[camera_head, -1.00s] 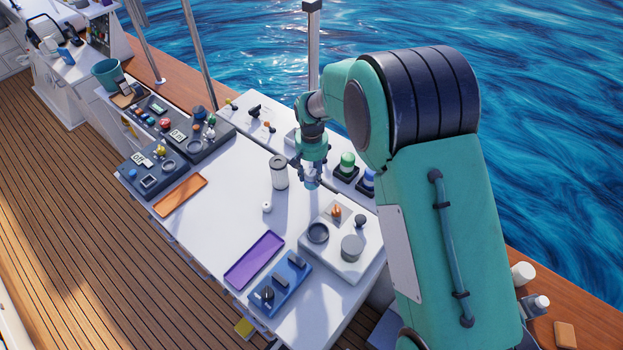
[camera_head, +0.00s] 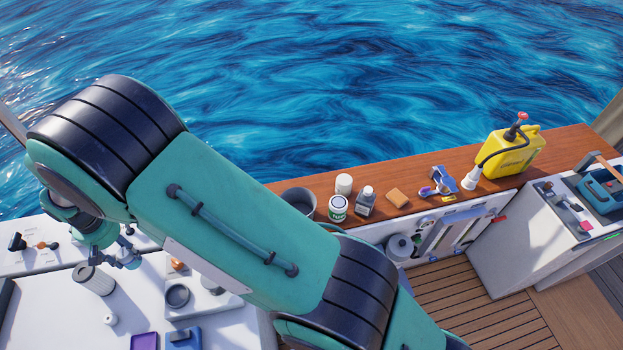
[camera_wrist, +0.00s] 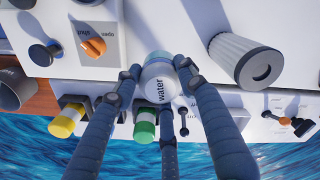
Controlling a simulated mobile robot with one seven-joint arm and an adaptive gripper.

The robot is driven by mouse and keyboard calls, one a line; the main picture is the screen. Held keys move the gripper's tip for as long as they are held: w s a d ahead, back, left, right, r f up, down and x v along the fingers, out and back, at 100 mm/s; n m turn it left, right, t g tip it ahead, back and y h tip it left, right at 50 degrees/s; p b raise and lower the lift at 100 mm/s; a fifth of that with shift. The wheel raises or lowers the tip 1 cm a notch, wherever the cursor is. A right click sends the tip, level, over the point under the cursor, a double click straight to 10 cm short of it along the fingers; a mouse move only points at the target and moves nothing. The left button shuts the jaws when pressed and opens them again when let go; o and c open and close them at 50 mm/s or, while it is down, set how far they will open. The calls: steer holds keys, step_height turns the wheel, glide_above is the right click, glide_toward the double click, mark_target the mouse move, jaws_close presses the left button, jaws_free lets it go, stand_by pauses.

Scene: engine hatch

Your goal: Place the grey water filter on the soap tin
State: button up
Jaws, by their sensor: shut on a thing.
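My gripper (camera_wrist: 155,85) is shut on a pale grey-white cylinder marked "water", the water filter (camera_wrist: 158,82), in the wrist view. In the head view my gripper (camera_head: 128,260) is at the left, above the white counter and just right of a standing pleated grey cylinder; the held filter is too small there to make out. On the wooden ledge stand a white tin with a green label (camera_head: 338,208) and a plain white cylinder (camera_head: 343,184). I cannot read which one is the soap tin.
The pleated cylinder (camera_head: 95,281) stands on the white counter (camera_head: 50,310). On the wooden ledge are a dark pot (camera_head: 299,200), a grey bottle (camera_head: 366,201), a tan block (camera_head: 397,198) and a yellow jug (camera_head: 512,152). My arm crosses the view and hides part of the counter.

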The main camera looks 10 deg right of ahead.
mark_target(123, 253)
steer(key=shift+r, duration=0.6)
step_height(123, 253, up, 4)
steer(key=shift+f, duration=0.2)
steer(key=w+d+m+b, duration=0.1)
steer(key=w+d+m, duration=0.4)
steer(key=d, duration=0.9)
steer(key=w+d+m+b, duration=0.15)
steer(key=w+d, duration=0.55)
steer(key=d, duration=0.8)
steer(key=w+d+m, duration=0.4)
steer(key=w+d, duration=0.2)
steer(key=d, duration=0.8)
steer(key=s+d+m+b, duration=0.1)
steer(key=s+d+m, duration=0.15)
steer(key=d, duration=0.85)
steer(key=s+d+m+b, duration=0.15)
steer(key=d+m, duration=0.25)
steer(key=d, duration=0.7)
steer(key=s+d+m, duration=0.3)
steer(key=d, duration=0.8)
step_height(123, 253, down, 14)
steer(key=shift+s+r, duration=0.2)
